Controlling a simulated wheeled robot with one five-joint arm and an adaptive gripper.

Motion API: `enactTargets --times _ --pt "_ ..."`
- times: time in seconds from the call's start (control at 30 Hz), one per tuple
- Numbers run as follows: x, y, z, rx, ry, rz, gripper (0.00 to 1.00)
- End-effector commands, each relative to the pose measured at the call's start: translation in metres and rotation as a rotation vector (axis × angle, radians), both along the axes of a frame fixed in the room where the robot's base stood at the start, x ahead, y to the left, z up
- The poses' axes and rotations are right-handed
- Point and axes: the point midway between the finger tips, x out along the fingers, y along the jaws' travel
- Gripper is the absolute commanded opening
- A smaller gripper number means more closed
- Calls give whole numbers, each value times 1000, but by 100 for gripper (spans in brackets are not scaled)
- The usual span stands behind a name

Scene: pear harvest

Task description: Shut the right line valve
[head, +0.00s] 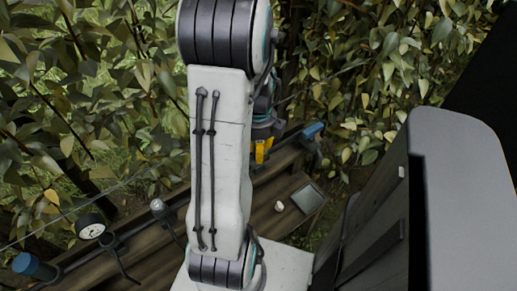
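A dark pipe line runs along the back of a wooden bench (150,261). A blue fitting (313,131) sits at the line's right end; it looks like the right line valve, but its handle position is too small to tell. My gripper (262,151), with yellow parts, shows just right of my white arm and left of the blue fitting, apart from it in the picture. My arm hides part of it, so its opening cannot be made out.
A round gauge (91,226) and another blue fitting (33,266) are at the left of the line. A grey tablet-like plate (307,198) and a small pale object (279,206) lie on the bench. Dense foliage (345,60) stands behind.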

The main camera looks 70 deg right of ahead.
Motion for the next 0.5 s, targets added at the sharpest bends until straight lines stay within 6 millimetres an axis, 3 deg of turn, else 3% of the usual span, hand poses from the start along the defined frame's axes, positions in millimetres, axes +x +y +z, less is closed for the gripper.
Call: enactTargets --times 0.37,0.4,0.5 --pt "0 2 -2 7 1 -7 0" --pt "0 2 -2 7 1 -7 33" --pt "0 2 -1 6 1 -6 42"
